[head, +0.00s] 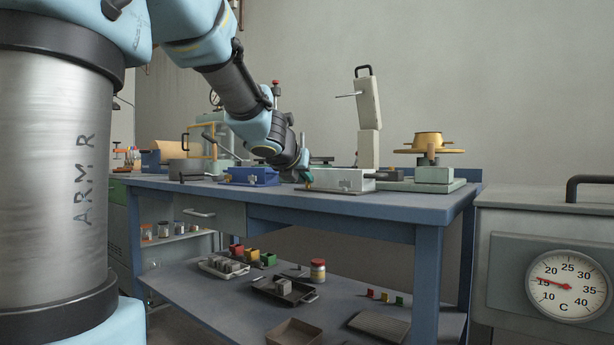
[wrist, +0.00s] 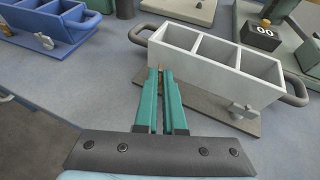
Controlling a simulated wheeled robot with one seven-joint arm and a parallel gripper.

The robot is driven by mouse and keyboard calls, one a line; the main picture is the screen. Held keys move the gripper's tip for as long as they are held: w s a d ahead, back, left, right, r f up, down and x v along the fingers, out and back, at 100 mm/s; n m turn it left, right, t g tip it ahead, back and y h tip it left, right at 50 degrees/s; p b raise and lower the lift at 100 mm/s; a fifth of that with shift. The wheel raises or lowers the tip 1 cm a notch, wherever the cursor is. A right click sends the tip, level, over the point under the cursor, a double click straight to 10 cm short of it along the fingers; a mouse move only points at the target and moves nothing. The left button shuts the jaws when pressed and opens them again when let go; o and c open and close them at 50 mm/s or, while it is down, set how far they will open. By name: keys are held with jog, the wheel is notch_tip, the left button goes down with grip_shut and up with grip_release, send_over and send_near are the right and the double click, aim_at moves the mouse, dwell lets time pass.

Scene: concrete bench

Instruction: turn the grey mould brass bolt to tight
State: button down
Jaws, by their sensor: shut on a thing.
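The grey mould (wrist: 213,70) is an open box with three empty compartments and dark end handles, on a flat base plate. It also shows on the bench in the head view (head: 342,181). My gripper (wrist: 162,72) has its teal fingers at the mould's near left corner. They are shut on the brass bolt (wrist: 161,80), of which only a thin brass strip shows between them. How far the bolt is turned cannot be seen. A silver wing fastener (wrist: 242,111) sits on the mould's near side, to the right. In the head view my gripper (head: 306,178) is at the mould's left end.
A blue mould (wrist: 50,22) stands to the left, also on the bench in the head view (head: 250,176). A black counter (wrist: 262,36) and green machine base are behind the grey mould. The bench top (wrist: 110,75) between the moulds is clear.

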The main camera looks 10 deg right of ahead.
jog(key=m+g+h, duration=0.1)
jog(key=m+g+h+p, duration=0.1)
jog(key=w+a+m+g+h, duration=0.1)
jog(key=m, duration=0.1)
jog(key=shift+h+p, duration=0.4)
jog(key=m+g+p, duration=0.1)
jog(key=m+g+h+p, duration=0.2)
jog(key=shift+w+a+r+m+g, duration=0.2)
jog(key=shift+w+m+g, duration=0.05)
jog(key=shift+m+g, duration=0.05)
jog(key=m+g+p, duration=0.1)
jog(key=m+g+h+p, duration=0.1)
jog(key=p, duration=0.1)
jog(key=shift+w+f+g, duration=0.1)
jog(key=shift+w+g, duration=0.1)
jog(key=shift+g, duration=0.1)
jog(key=shift+m+g+p, duration=0.4)
jog(key=shift+m+p, duration=0.1)
jog(key=shift+f, duration=0.15)
jog(key=c, duration=1.3)
grip_release()
jog(key=shift+d, duration=0.1)
